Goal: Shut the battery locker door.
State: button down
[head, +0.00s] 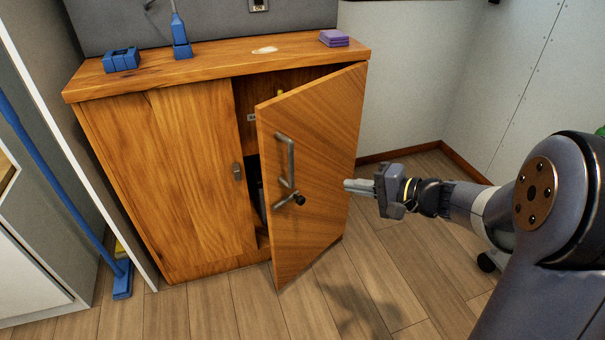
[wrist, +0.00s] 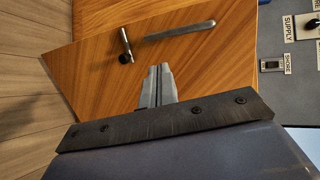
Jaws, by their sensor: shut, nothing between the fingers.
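The battery locker door (head: 322,150) is a wooden panel hinged on the right of the wooden cabinet, and it stands ajar. Its left edge swings out toward me, leaving a dark gap into the locker. A grey bar handle (head: 286,160) and a latch lever with a black knob (head: 292,200) are on its outer face. My gripper (head: 347,186) is shut and empty, to the right of the door near its hinge side. In the wrist view the closed fingers (wrist: 157,88) point at the door face (wrist: 110,90), below the handle (wrist: 180,31). I cannot tell whether they touch.
The cabinet's left door (head: 190,180) is closed. On the countertop (head: 225,63) are a blue block (head: 121,60), a blue brush-like item (head: 181,45) and purple sponges (head: 334,38). A blue broom (head: 65,190) leans at left. The floor (head: 400,270) before the door is clear.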

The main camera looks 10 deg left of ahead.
aim_at(293, 173)
jog(key=x, duration=0.4)
jog(key=b+x, duration=0.1)
jog(key=x, duration=0.3)
jog(key=r+b+x, duration=0.1)
jog(key=x, duration=0.4)
jog(key=shift+w+a+f, duration=0.1)
jog(key=shift+a, duration=0.3)
jog(key=shift+w, duration=0.1)
